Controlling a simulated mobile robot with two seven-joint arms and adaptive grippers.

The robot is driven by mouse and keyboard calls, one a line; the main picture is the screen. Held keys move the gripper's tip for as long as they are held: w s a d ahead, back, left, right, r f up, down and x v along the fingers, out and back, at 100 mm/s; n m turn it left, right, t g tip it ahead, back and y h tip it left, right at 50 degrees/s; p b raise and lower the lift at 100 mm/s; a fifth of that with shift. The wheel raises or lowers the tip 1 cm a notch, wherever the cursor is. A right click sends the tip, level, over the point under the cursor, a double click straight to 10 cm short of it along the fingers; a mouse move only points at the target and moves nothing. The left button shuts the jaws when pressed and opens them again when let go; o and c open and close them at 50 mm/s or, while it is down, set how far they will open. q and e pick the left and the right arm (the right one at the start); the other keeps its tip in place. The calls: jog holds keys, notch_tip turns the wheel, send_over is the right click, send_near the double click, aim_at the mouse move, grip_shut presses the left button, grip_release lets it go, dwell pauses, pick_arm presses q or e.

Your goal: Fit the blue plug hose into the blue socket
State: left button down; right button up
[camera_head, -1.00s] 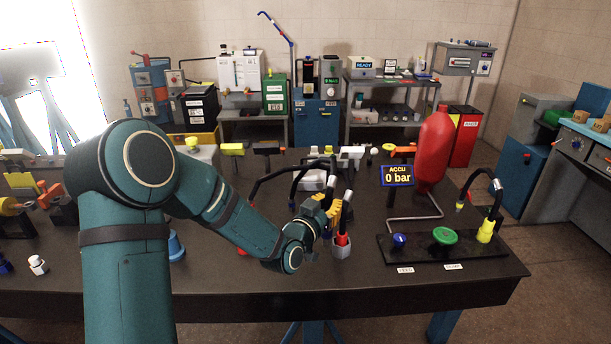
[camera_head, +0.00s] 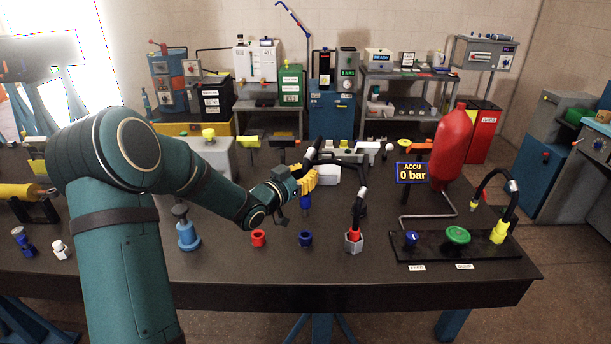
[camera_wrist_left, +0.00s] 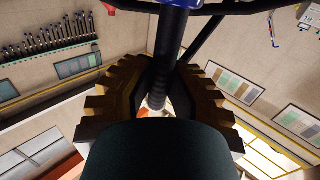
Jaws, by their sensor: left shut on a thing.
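My left gripper (camera_head: 303,180) has yellow fingers shut on the black hose of the blue plug. The blue plug (camera_head: 306,203) hangs below the fingers, pointing down. The blue socket (camera_head: 305,239) stands on the dark table straight below the plug in the head view, with a visible gap between them; their depth offset is hard to tell. In the left wrist view the ribbed jaws close around the black hose (camera_wrist_left: 163,85), and a bit of blue (camera_wrist_left: 175,3) shows at the top edge. My right gripper is not in view.
A red socket (camera_head: 258,238) stands left of the blue one. A red plug hose (camera_head: 355,225) stands in a grey hexagonal holder (camera_head: 353,246) to the right. A valve board (camera_head: 450,248) and red accumulator (camera_head: 449,147) are at right.

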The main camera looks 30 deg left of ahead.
aim_at(303, 208)
pick_arm(q)
notch_tip(303, 208, down, 4)
jog(key=b, duration=0.3)
jog(key=shift+r+b, duration=0.1)
jog(key=shift+b, duration=0.25)
jog(key=shift+f+b, duration=0.9)
jog(key=shift+f, duration=0.1)
jog(key=shift+b, duration=0.7)
dwell(0.7)
jog(key=shift+f, duration=2.25)
jog(key=c, duration=0.9)
grip_release()
